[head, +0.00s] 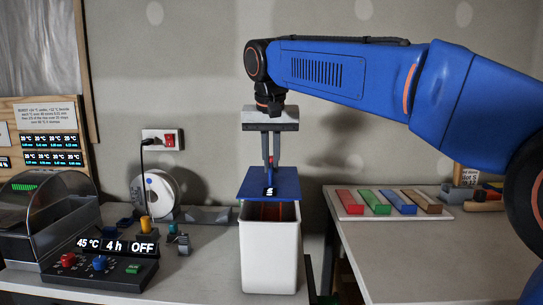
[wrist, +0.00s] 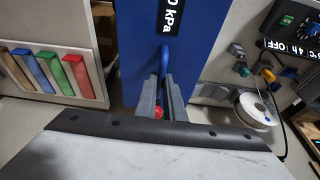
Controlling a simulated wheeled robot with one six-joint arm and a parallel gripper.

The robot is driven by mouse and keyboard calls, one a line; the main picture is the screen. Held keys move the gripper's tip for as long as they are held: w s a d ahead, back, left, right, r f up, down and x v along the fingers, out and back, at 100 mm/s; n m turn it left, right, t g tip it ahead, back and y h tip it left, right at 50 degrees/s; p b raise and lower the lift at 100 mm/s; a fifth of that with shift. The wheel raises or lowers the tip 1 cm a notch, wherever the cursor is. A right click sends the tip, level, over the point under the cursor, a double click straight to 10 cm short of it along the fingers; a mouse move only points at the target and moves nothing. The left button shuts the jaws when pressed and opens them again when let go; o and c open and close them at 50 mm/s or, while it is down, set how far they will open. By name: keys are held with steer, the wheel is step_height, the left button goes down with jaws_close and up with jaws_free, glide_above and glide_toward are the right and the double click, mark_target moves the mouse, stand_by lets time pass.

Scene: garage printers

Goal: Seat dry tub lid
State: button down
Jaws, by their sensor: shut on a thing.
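My gripper (head: 270,165) is shut on the upright loop handle of the blue lid (head: 255,186). In the wrist view the fingers (wrist: 166,78) close around the blue handle, and the blue lid (wrist: 130,60) fills the middle with a display reading "0 kPa". The white tub (head: 270,255) stands upright on the bench below. The lid is above the tub's rim, toward its back, and the tub's front opening shows, with something reddish-brown inside. Whether the lid's back edge touches the rim cannot be told. The tub is hidden in the wrist view.
A control box (head: 100,262) reading 45 °C, 4 h, OFF and a white spool (head: 158,194) stand left of the tub. A tray (head: 350,212) with colored bars lies on the right table. A gap separates the two tables.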

mark_target(271, 167)
steer(key=shift+f, duration=1.7)
steer(key=shift+f, duration=0.9)
stand_by(0.3)
steer(key=c, duration=1.8)
jaws_free()
steer(key=v, duration=1.7)
steer(key=shift+r, duration=0.15)
steer(key=shift+s, duration=0.15)
